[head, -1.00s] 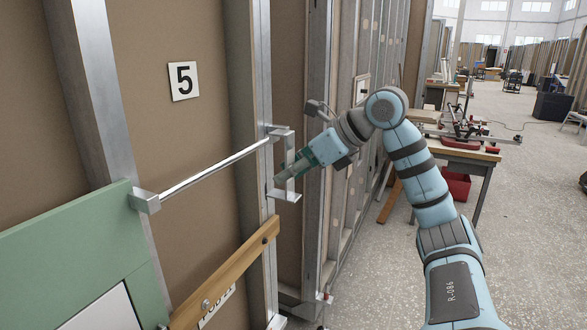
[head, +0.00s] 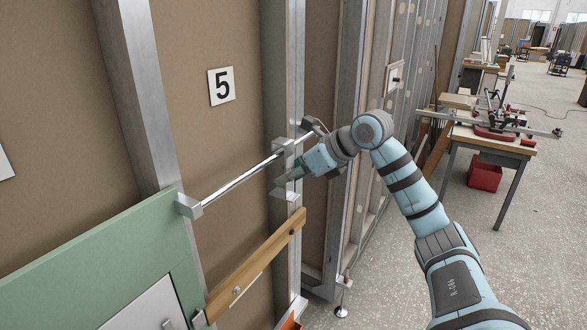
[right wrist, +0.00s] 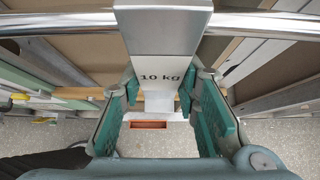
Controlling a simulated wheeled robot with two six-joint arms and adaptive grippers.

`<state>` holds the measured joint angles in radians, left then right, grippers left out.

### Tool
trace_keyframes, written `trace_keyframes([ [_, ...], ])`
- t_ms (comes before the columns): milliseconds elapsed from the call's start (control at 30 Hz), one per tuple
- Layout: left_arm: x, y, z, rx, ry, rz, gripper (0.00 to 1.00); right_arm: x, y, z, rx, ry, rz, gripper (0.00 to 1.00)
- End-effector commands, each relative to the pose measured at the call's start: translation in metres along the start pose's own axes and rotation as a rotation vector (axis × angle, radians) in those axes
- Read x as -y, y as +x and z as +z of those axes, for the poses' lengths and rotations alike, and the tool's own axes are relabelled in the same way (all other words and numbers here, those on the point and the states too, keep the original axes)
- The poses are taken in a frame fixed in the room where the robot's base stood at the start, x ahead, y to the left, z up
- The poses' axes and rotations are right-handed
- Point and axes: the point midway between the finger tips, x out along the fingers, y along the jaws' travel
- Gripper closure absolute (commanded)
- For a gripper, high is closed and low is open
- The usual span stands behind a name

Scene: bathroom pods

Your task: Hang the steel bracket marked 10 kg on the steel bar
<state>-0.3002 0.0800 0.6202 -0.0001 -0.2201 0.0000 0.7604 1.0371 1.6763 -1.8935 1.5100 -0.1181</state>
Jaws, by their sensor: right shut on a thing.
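The steel bar (head: 240,180) runs along the brown wall panel from a square left mount (head: 189,207). It crosses the top of the right wrist view (right wrist: 60,22). The steel bracket (head: 284,146) is a bent plate with a lower lip; its "10 kg" mark faces the right wrist camera (right wrist: 162,77). My right gripper (head: 288,180) is shut on the bracket, with green fingers on both sides of it. The bracket's upper part overlaps the bar near its right end; I cannot tell whether it bears on it. My left gripper is out of view.
A wooden rail (head: 255,262) and a green board (head: 95,265) are below the bar. A plate marked 5 (head: 221,86) is above it. Metal studs stand close to my right gripper. A workbench (head: 490,140) with a red bin (head: 485,172) is at right, beside open floor.

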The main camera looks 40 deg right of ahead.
Motion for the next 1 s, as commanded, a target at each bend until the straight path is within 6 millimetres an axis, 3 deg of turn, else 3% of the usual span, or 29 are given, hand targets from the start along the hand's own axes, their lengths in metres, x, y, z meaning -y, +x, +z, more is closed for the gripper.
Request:
trace_keyframes([
  [367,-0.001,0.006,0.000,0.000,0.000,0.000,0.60,0.000,0.004,-0.005,0.002,-0.001,0.000,1.00],
  [400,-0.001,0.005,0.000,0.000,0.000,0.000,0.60,0.000,0.004,-0.005,0.001,-0.001,0.000,0.68],
  [533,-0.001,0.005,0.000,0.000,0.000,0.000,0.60,0.000,0.004,-0.005,0.001,-0.001,0.000,0.48],
  [833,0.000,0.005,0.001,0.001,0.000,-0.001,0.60,0.000,0.002,-0.005,0.000,-0.001,-0.001,0.48],
  [1000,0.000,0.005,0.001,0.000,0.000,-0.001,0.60,0.001,-0.024,-0.006,-0.003,-0.003,-0.006,0.48],
])
